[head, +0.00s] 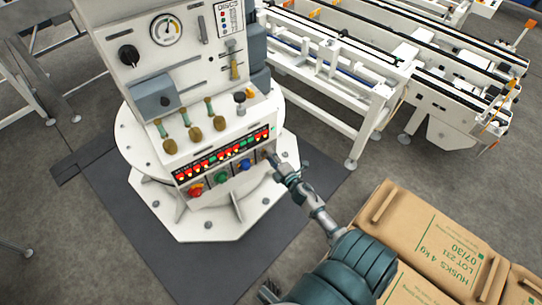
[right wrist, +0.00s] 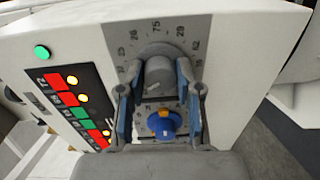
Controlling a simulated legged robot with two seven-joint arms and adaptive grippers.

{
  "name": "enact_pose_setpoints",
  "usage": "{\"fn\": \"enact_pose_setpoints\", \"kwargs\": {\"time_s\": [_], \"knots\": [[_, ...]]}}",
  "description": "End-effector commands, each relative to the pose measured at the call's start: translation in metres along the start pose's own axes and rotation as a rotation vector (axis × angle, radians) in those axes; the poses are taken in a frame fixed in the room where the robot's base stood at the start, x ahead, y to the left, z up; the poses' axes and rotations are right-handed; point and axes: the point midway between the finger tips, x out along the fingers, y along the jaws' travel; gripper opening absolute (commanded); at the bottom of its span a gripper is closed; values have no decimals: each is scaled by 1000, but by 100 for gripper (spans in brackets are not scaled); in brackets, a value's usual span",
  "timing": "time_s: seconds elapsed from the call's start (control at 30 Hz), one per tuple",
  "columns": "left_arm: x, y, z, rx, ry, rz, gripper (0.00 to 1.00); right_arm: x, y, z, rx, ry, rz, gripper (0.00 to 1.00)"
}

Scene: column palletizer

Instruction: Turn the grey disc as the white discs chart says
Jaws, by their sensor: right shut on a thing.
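The grey disc (right wrist: 159,75) is a round grey knob on a grey plate with a number scale, seen in the right wrist view. My right gripper (right wrist: 160,70) has one blue-padded finger on each side of it and is shut on it. In the head view my right gripper (head: 270,156) reaches the right end of the console's front, hiding the grey disc. A chart headed DISCS (head: 229,22) is on the upper right of the white panel, with a column of coloured marks; its small text is unreadable. My left gripper is not in view.
Below the grey disc is a blue knob (right wrist: 163,124) with an orange mark. The console front also has a red knob (head: 195,190), a green knob (head: 221,178) and a lit strip (head: 222,152). Brown cartons (head: 435,240) stand at lower right, near my right arm. White conveyors (head: 350,75) stand behind.

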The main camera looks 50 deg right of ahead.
Motion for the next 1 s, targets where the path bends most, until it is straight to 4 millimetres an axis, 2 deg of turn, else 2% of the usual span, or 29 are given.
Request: {"fn": "enact_pose_setpoints", "kwargs": {"time_s": [0.63, 0.67, 0.73, 0.77, 1.0], "knots": [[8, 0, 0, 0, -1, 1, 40, -1, -3, 4, 49, -8, -6, 0], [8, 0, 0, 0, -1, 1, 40, -1, -3, 4, 49, -8, -6, 39], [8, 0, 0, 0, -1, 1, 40, -1, -2, 4, 49, -7, -6, 57], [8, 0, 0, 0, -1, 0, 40, -1, -2, 3, 49, -6, -5, 59], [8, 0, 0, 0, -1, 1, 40, 0, -1, 2, 48, -2, -3, 59]]}}
